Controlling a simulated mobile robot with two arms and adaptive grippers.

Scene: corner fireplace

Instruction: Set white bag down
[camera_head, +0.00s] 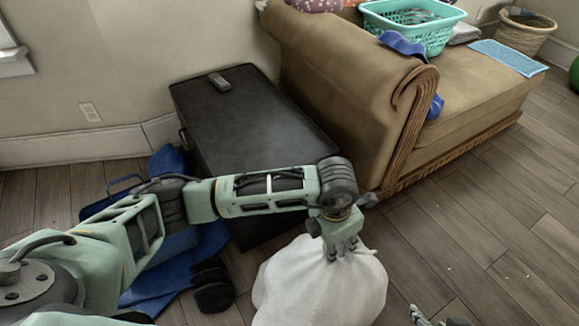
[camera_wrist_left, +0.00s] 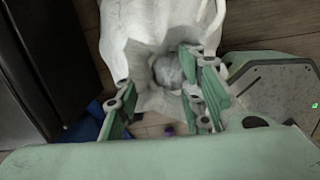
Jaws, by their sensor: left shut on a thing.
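The white bag (camera_head: 318,288) hangs below my left gripper (camera_head: 340,248) in the head view, in front of the black chest. My left gripper is shut on the gathered top of the bag. In the left wrist view, the left gripper's fingers (camera_wrist_left: 160,98) stand around the bag's pale folds (camera_wrist_left: 138,50). The bag's bottom runs out of the head view, so I cannot tell whether it touches the floor. A dark, partly cut-off part of my right gripper (camera_head: 432,318) shows at the bottom edge; its opening is not clear.
The black chest (camera_head: 240,115) has a small dark device (camera_head: 219,82) on top. A brown chaise (camera_head: 470,85) holds a turquoise basket (camera_head: 412,22). Blue cloth (camera_head: 165,270) and a dark shoe-like item (camera_head: 213,288) lie at left.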

